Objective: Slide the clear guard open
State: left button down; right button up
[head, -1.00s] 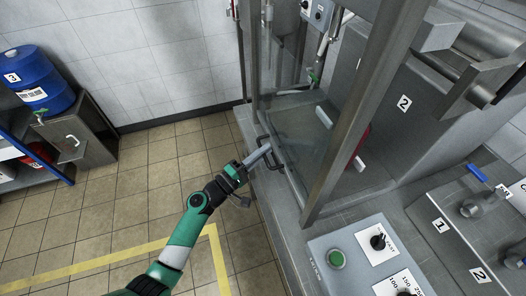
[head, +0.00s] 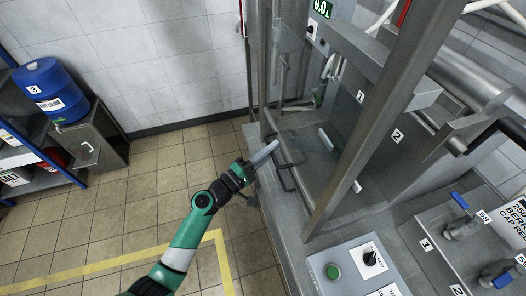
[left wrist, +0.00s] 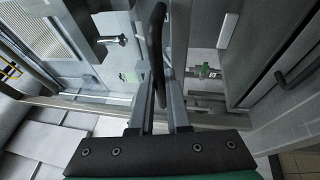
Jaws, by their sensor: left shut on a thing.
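The clear guard (head: 312,150) is a see-through panel in a grey metal frame on the machine, right of centre in the head view. A black pull handle (head: 286,180) is on its near side; in the left wrist view the handle (left wrist: 158,50) stands upright between the fingers. My left gripper (head: 272,152) is shut on this handle; its fingers (left wrist: 160,118) close around the handle's near end in the left wrist view. Part of the handle is hidden by the fingers. My right gripper is not in view.
A thick metal post (head: 385,110) rises in front of the machine. A control panel (head: 350,268) with a green button is at the lower right, and valves with blue handles (head: 460,200) are beyond it. A blue drum (head: 50,90) stands at the left. The tiled floor (head: 120,200) is clear.

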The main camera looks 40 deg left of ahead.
pick_arm(q)
jog(key=p, duration=1.5)
send_near(290, 80)
jog(key=x, duration=0.5)
jog(key=shift+w+r, duration=0.1)
jog(key=shift+w, duration=0.05)
jog(key=c, duration=0.9)
grip_release()
jog(key=b+v, duration=0.1)
jog(key=v, duration=1)
jog(key=shift+s+b, duration=0.35)
